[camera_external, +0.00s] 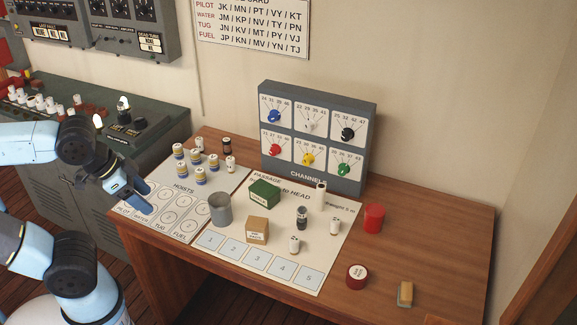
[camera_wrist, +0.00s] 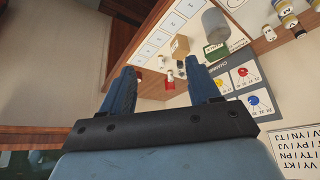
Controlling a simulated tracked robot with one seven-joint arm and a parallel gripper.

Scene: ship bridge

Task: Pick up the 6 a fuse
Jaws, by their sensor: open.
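Several small white fuse-like cylinders, some with blue and gold bands (camera_external: 183,168), stand on the HOISTS card at the table's left in the external view. Some show at the top right of the wrist view (camera_wrist: 288,15). More small white cylinders (camera_external: 294,244) and a dark-banded one (camera_external: 302,218) stand on the PASSAGE card. Their ratings are too small to read, so I cannot tell which is the 6 A fuse. My gripper (camera_external: 140,204) is open and empty, above the table's left edge, in front of the banded cylinders. Its two fingers show apart in the wrist view (camera_wrist: 161,67).
A grey cup (camera_external: 220,209), a green box (camera_external: 264,194) and a cardboard box (camera_external: 257,230) stand mid-table. The channel panel (camera_external: 317,135) rises behind. A red cylinder (camera_external: 374,218), a dark red round tin (camera_external: 356,277) and a tan-topped block (camera_external: 405,294) stand right. The far right is clear.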

